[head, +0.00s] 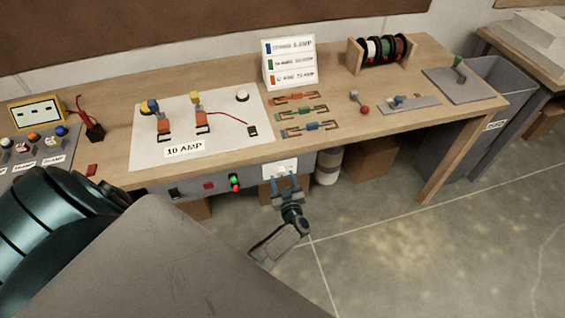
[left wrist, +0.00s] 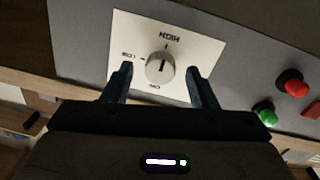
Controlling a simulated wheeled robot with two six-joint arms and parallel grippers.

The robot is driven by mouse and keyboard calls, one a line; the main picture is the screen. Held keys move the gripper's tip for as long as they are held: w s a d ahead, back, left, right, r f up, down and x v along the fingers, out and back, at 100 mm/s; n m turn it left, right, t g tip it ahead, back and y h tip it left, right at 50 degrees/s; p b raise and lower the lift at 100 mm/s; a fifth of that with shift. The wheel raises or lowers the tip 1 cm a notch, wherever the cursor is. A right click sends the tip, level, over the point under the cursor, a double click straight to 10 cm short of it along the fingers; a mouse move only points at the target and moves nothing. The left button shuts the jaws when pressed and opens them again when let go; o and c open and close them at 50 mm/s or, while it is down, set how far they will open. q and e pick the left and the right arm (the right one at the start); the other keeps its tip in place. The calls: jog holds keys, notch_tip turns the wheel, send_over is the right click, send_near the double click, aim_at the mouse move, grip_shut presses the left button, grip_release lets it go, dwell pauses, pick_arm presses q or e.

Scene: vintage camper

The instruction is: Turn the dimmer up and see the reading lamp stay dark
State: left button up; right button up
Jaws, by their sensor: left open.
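The dimmer is a pale round knob (left wrist: 160,68) on a white plate (left wrist: 124,29) marked HIGH, LOW and OFF, which appears upside down in the left wrist view. The knob's dark line points roughly towards the HIGH side. In the head view the plate (head: 281,167) is on the bench's front panel. My left gripper (head: 287,180) is just in front of it. In the left wrist view its fingers (left wrist: 160,85) are open, one on each side of the knob, with gaps visible. My right gripper is not in view.
The bench (head: 345,120) holds a "10 AMP" board (head: 225,125), fuses (head: 305,127), a label stand (head: 290,62) and wire spools (head: 381,48). The floor in front is clear.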

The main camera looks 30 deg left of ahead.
pick_arm(q)
jog(key=b+v, duration=0.2)
jog(key=v, duration=0.8)
jog(key=s+d+f+m+g+h+b, duration=0.1)
jog(key=s+f+m+h+b, duration=0.25)
jog(key=f, duration=0.65)
jog(key=s+d+f+m+g+h, duration=0.1)
jog(key=s+f+m+h, duration=0.25)
jog(key=s+f, duration=0.45)
jog(key=s+d+f+m+h+b, duration=0.25)
jog(key=s+f+h, duration=0.2)
jog(key=f, duration=0.65)
jog(key=s+a+f+g+b, duration=0.1)
jog(key=s+a+f+g, duration=0.1)
jog(key=s, duration=0.7)
jog(key=s+a+f+m+g, duration=0.1)
jog(key=s+a+f+g, duration=0.2)
jog(key=s+f, duration=0.4)
jog(key=s+a+f+m+g+b, duration=0.1)
jog(key=s+f+g, duration=0.3)
jog(key=s, duration=0.7)
jog(key=shift+a+f+h+b, duration=0.35)
jog(key=shift+a+f, duration=0.1)
jog(key=shift+a, duration=0.2)
jog(key=shift+w, duration=0.1)
